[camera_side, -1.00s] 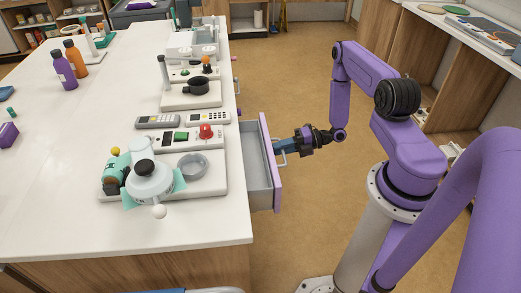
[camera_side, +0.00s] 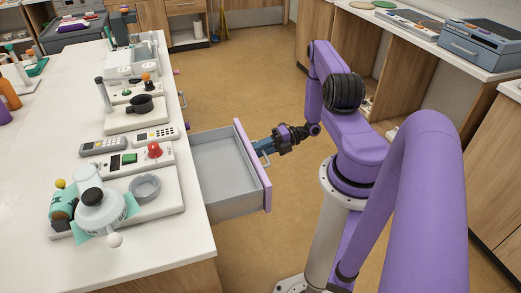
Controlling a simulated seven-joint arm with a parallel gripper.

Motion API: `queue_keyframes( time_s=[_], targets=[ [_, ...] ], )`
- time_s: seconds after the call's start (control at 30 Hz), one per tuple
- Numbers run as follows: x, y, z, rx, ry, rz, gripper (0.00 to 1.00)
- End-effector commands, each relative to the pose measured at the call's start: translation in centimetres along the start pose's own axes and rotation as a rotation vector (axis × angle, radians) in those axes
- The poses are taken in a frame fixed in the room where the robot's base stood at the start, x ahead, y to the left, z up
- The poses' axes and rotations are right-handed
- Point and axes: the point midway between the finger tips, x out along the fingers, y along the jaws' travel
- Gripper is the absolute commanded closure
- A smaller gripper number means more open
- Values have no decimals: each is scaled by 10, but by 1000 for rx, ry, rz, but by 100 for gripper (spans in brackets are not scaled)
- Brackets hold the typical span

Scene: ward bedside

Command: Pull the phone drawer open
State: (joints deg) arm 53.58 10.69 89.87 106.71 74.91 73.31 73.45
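The drawer (camera_side: 226,172) stands well out from the right side of the white-topped bench. It has a grey inside and a purple front panel (camera_side: 252,166), and the part of its inside that shows is empty. My gripper (camera_side: 264,150) is at the drawer's handle (camera_side: 262,153), on the outer face of the front panel. The fingers appear to be around the handle bar, but the picture is too small to show how tightly.
The white bench top (camera_side: 50,115) carries devices with knobs, a white kettle-like vessel (camera_side: 100,211) and a grey ring (camera_side: 145,187). Other handles (camera_side: 182,99) stick out farther along the bench side. The floor (camera_side: 240,90) between bench and right counter is clear.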

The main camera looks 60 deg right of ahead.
Motion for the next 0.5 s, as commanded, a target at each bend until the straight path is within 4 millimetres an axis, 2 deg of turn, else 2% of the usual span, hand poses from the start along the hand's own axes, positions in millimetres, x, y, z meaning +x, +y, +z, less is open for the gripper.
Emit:
queue_keyframes(
  time_s=[0.33, 0.5],
  targets=[
    [-2, 0, 0, 1, 0, -1, 71],
    [-22, 0, 1, -1, -3, -1, 71]
  ],
)
